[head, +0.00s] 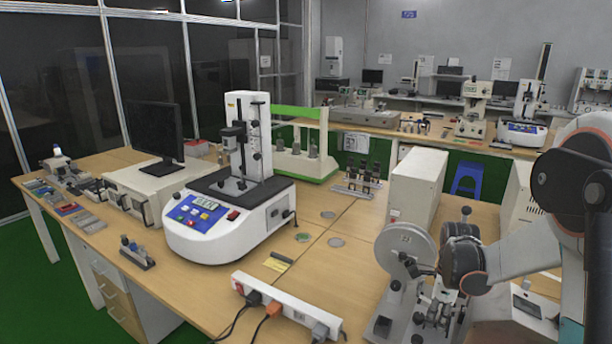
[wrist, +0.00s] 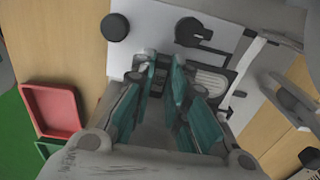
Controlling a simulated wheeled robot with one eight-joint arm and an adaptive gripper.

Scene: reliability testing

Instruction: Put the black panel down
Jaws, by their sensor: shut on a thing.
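My gripper (wrist: 165,68) shows in the wrist view with its teal-padded fingers close together at the tips. It is shut on a thin dark thing, which I take to be the black panel; the fingers hide most of it and its outline is unclear. Behind the fingertips is a white device face (wrist: 150,15) with a round black knob (wrist: 115,27) and a black lever (wrist: 192,33). I cannot tell whether the held thing touches it. In the head view my arm comes in from the right, and neither fingertips nor panel can be made out.
A wooden workbench (head: 335,262) carries a white tester with a blue control panel (head: 215,215), a monitor (head: 155,132), a power strip (head: 285,305) and a grey disc machine (head: 402,252). A red tray (wrist: 48,105) shows at left in the wrist view.

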